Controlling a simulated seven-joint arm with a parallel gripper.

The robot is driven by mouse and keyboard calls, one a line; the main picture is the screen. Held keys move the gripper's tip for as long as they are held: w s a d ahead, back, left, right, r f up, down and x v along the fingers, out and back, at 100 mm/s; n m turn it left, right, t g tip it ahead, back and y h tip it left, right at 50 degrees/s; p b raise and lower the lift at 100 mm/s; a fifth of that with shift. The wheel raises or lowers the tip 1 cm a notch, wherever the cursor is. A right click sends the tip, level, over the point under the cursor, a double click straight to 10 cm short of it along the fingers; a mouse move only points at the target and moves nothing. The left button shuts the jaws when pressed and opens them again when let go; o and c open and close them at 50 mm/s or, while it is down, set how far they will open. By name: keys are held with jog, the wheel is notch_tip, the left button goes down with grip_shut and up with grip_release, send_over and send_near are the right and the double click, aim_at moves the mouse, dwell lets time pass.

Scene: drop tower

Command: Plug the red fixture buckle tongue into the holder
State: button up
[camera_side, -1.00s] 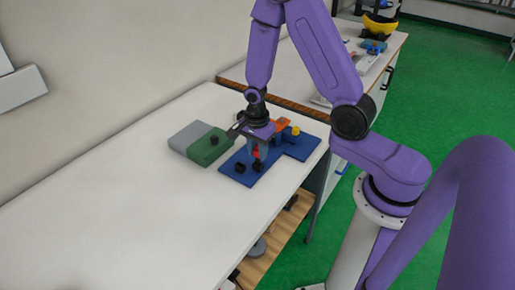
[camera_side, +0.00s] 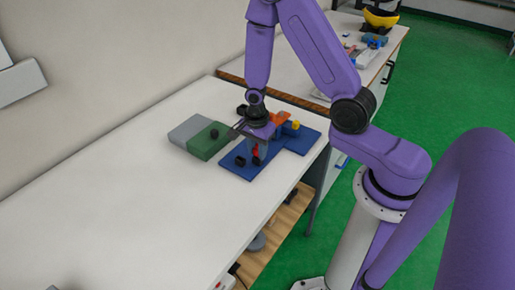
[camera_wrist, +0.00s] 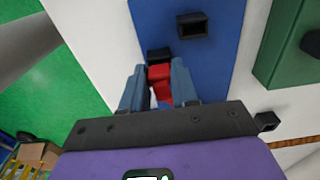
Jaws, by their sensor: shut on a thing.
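My gripper (camera_wrist: 158,85) points down over the blue board and is shut on the red buckle tongue (camera_wrist: 160,73). The tongue also shows in the side view (camera_side: 256,150), below the fingers. A black holder (camera_wrist: 158,54) stands on the board right beside the tongue's far end in the wrist view. In the side view this black holder (camera_side: 257,161) is just under the tongue. I cannot tell whether the tongue touches it or is inside it. A second black holder with a rectangular opening (camera_wrist: 192,25) stands apart; it also shows in the side view (camera_side: 240,161).
The blue board (camera_side: 238,172) lies on the white table (camera_side: 130,190). A green block (camera_side: 203,147) with a black knob and a grey block (camera_side: 187,130) lie to its left. Orange (camera_side: 280,117) and yellow (camera_side: 295,125) parts stand behind.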

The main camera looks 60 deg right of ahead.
jog(key=shift+f, duration=0.25)
jog(key=o, duration=0.9)
jog(key=shift+r, duration=0.2)
jog(key=shift+w+r, duration=0.1)
jog(key=shift+r, duration=0.4)
jog(key=r, duration=1.6)
jog(key=shift+a, duration=0.3)
jog(key=shift+a, duration=0.1)
